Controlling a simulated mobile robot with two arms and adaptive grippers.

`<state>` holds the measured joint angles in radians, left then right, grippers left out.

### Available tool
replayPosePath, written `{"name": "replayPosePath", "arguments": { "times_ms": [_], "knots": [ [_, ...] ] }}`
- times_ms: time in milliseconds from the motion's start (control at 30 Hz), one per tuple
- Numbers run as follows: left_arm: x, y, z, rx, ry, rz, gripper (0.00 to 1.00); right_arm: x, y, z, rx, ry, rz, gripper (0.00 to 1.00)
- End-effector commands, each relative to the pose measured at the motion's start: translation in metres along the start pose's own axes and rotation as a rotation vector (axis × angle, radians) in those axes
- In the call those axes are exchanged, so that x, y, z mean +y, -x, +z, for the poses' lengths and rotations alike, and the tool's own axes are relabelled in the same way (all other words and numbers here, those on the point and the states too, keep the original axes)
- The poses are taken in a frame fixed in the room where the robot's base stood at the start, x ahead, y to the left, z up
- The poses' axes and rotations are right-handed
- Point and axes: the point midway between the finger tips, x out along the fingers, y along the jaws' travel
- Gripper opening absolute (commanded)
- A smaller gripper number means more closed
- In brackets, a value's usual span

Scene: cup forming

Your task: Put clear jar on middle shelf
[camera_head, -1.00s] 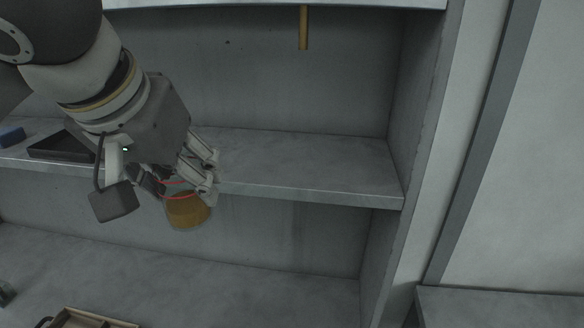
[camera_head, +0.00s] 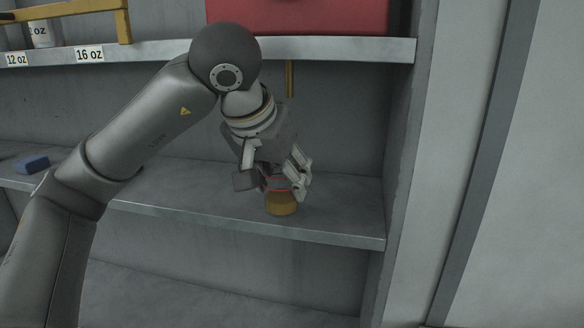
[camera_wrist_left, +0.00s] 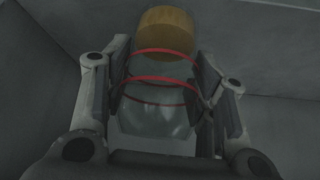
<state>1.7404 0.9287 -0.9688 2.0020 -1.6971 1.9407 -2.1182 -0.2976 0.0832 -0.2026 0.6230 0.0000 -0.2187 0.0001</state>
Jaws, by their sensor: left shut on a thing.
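The clear jar (camera_head: 281,204), with red bands and amber contents at its lower end, is upright at the middle shelf (camera_head: 340,215). My left gripper (camera_head: 284,184) is shut around it from above. In the left wrist view the jar (camera_wrist_left: 163,90) sits between the two fingers of the gripper (camera_wrist_left: 160,95). The jar's base is near the shelf's front edge; I cannot tell whether it touches the surface. My right gripper does not show.
A blue block (camera_head: 32,164) lies at the left of the middle shelf. The upper shelf (camera_head: 180,50) carries size labels, a wooden rack (camera_head: 124,22) and a red box (camera_head: 310,15). A brass rod (camera_head: 290,78) hangs behind my gripper. Shelf right of the jar is clear, up to the side wall.

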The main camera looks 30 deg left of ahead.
Motion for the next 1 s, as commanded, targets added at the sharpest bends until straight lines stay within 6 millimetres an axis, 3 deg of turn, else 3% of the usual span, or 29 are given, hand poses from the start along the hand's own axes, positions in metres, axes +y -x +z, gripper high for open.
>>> {"name": "replayPosePath", "arguments": {
  "times_ms": [100, 300, 433, 833, 867, 1000],
  "knots": [
    [0.0, -0.004, -0.009, -0.002, 0.002, 0.0, 0.24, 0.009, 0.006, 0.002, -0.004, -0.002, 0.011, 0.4],
    [0.0, -0.021, -0.038, -0.002, 0.002, -0.002, 0.24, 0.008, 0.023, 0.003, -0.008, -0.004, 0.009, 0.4],
    [-0.001, -0.033, -0.028, -0.001, 0.0, -0.001, 0.24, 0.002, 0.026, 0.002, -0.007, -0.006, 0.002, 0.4],
    [-0.001, -0.04, -0.023, 0.001, 0.002, 0.0, 0.24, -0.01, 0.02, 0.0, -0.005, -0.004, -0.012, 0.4],
    [-0.001, -0.039, -0.024, 0.0, 0.001, -0.001, 0.55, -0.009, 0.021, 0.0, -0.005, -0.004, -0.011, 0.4],
    [-0.001, -0.038, -0.024, 0.0, 0.001, -0.001, 0.72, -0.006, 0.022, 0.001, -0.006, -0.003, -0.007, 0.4]
  ]
}}
